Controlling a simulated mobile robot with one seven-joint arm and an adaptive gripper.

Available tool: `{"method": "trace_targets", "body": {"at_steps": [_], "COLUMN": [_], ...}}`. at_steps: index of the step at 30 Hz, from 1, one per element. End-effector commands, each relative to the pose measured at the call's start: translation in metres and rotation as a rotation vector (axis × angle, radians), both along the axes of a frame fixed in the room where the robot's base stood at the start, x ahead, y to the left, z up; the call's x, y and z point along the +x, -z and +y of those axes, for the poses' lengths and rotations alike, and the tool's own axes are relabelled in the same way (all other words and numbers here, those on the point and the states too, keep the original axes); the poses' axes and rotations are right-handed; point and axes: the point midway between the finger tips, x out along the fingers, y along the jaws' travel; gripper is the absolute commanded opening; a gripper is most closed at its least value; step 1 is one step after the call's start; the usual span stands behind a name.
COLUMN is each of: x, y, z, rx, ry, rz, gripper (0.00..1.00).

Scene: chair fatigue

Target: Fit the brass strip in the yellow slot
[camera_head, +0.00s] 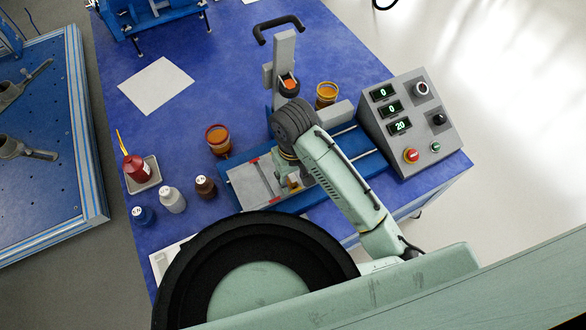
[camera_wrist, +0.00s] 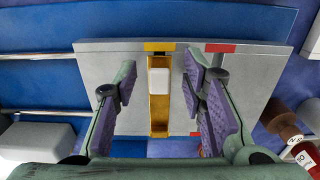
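In the wrist view a brass-coloured strip (camera_wrist: 159,118) with a pale block (camera_wrist: 158,81) on it lies lengthwise on the grey plate (camera_wrist: 110,58). It lines up with the yellow slot marking (camera_wrist: 160,46) at the plate's far edge. I cannot tell whether it is fully seated. My gripper (camera_wrist: 161,85) is open, with one finger on each side of the strip and a gap to both. In the head view my gripper (camera_head: 291,182) is low over the grey plate (camera_head: 250,183), and my arm hides much of the strip.
Red markings (camera_wrist: 220,47) lie right of the yellow one. In the head view a control box (camera_head: 412,122) stands right of the blue machine, and a grey column with a black handle (camera_head: 278,28) stands behind. Jars (camera_head: 218,139) and small bottles (camera_head: 172,199) stand left.

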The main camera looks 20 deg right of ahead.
Motion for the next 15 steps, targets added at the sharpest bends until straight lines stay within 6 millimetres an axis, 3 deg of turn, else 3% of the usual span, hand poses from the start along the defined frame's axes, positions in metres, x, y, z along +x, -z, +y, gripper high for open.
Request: {"method": "trace_targets", "body": {"at_steps": [5,15], "x": [0.001,0.001], "y": [-0.022,-0.091], "z": [-0.001,-0.001], "rx": [-0.007,-0.007], "ry": [-0.005,-0.004], "rz": [-0.002,-0.004], "gripper": [0.38,0.38]}}
